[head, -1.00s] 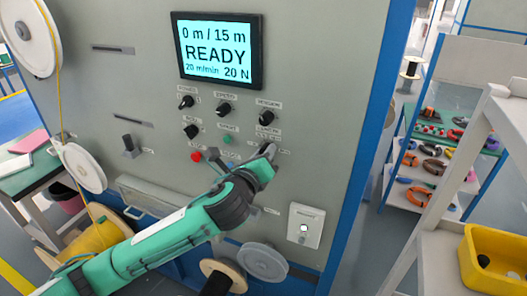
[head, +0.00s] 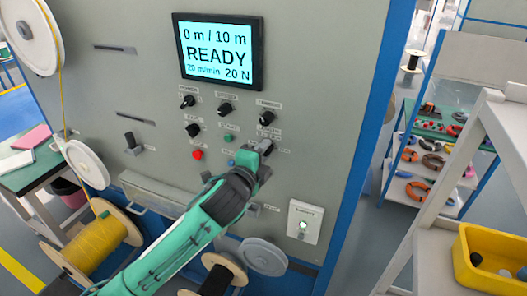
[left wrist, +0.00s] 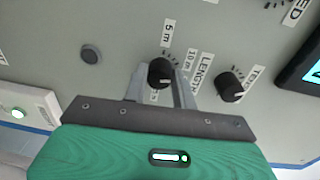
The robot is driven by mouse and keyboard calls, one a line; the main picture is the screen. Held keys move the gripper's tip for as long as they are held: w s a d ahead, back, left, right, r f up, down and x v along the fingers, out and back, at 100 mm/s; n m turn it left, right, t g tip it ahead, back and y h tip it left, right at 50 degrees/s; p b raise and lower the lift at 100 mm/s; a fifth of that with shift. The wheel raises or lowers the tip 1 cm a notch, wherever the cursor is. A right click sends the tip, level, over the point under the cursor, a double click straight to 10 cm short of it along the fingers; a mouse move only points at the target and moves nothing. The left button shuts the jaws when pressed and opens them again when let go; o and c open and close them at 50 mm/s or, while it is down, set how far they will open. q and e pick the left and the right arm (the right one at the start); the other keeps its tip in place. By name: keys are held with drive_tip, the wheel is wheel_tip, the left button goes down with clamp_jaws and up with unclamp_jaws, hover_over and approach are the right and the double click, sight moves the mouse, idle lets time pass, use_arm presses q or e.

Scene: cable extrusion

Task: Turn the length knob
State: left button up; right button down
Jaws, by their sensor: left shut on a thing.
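The length knob (left wrist: 160,73) is a small black knob on the grey machine panel, with a LENGTH label and marks such as 5 m and 10 m around it in the left wrist view. My left gripper (head: 262,153) is at the panel, shut on this knob. Its two grey fingers (left wrist: 160,85) sit on either side of the knob in the left wrist view. In the head view the gripper mostly hides the knob. The display (head: 218,50) reads 0 m / 10 m, READY, 20 m/min, 20 N. My right gripper is not in view.
Other black knobs (head: 224,109) sit above the gripper, one close by in the left wrist view (left wrist: 230,86). A red button (head: 197,155) is to the left. A white switch box (head: 305,222) is lower right. A yellow cable spool (head: 92,247) stands lower left.

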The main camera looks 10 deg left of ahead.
use_arm(q)
drive_tip(key=shift+f+n+h+p, duration=0.15)
drive_tip(key=shift+n+p, duration=0.55)
drive_tip(key=shift+n, duration=3)
drive_tip(key=shift+n+h+p, duration=0.25)
drive_tip(key=shift+n+p, duration=0.4)
drive_tip(key=shift+n, duration=3.05)
drive_tip(key=o, duration=1)
drive_tip(key=shift+a, duration=0.1)
drive_tip(key=shift+s, duration=0.1)
